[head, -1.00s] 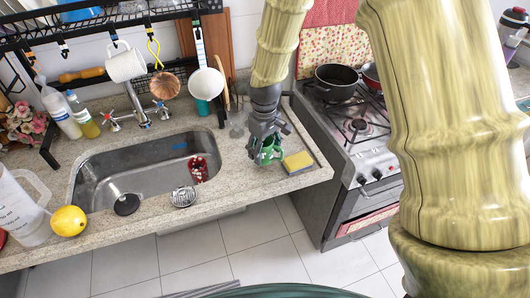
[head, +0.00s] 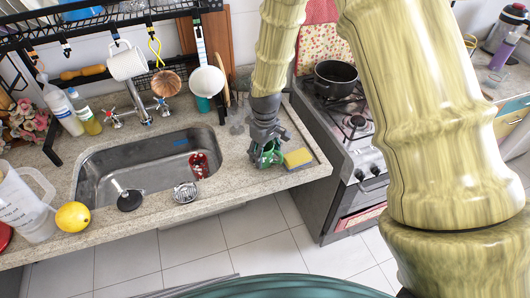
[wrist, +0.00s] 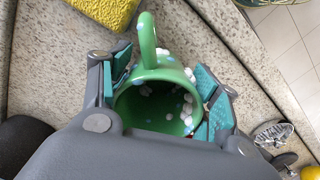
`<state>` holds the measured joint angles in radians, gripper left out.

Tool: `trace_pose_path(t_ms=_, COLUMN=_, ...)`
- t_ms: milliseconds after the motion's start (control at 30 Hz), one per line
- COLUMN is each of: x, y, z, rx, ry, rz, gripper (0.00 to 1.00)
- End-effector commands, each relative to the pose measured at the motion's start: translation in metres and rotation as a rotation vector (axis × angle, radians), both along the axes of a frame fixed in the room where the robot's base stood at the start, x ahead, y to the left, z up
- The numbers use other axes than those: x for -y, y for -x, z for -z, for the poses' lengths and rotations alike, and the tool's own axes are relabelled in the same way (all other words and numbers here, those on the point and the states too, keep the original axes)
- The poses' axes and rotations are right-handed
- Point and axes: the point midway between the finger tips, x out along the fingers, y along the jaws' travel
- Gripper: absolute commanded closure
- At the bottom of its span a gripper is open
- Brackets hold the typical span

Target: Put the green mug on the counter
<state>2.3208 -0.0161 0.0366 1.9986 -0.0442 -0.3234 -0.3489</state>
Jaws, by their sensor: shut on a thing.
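The green mug (wrist: 160,90) has white and pale blue spots and sits between the two finger pads of my gripper (wrist: 165,97) in the wrist view. Its open mouth faces the camera and its handle points to the top of the picture. In the head view the green mug (head: 267,155) is partly hidden by my gripper (head: 266,150), at the counter (head: 235,180) right of the sink. My gripper is shut on the mug. The mug is at or very close to the counter surface; I cannot tell whether it touches.
A yellow sponge (head: 298,158) lies just right of the mug. The sink (head: 150,165) is to the left, with a red patterned item (head: 198,165) at its right side. A metal strainer (head: 186,192) is near the front edge. The stove (head: 350,130) stands right of the counter.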

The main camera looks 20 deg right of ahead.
Motion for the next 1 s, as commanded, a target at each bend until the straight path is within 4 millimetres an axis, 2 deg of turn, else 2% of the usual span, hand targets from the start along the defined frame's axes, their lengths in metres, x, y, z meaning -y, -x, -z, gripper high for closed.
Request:
trace_pose_path(t_ms=33, x=0.000, y=0.000, z=0.001, rx=0.000, ry=0.000, rz=0.000, gripper=0.35)
trace_pose_path(t_ms=133, x=0.000, y=0.000, z=0.001, rx=0.000, ry=0.000, rz=0.000, gripper=0.17)
trace_pose_path(t_ms=633, x=0.000, y=-0.001, z=-0.006, rx=0.002, ry=0.000, rz=0.000, gripper=0.17)
trace_pose_path(t_ms=1000, x=0.000, y=-0.001, z=-0.045, rx=0.004, ry=-0.001, rz=0.000, gripper=0.17)
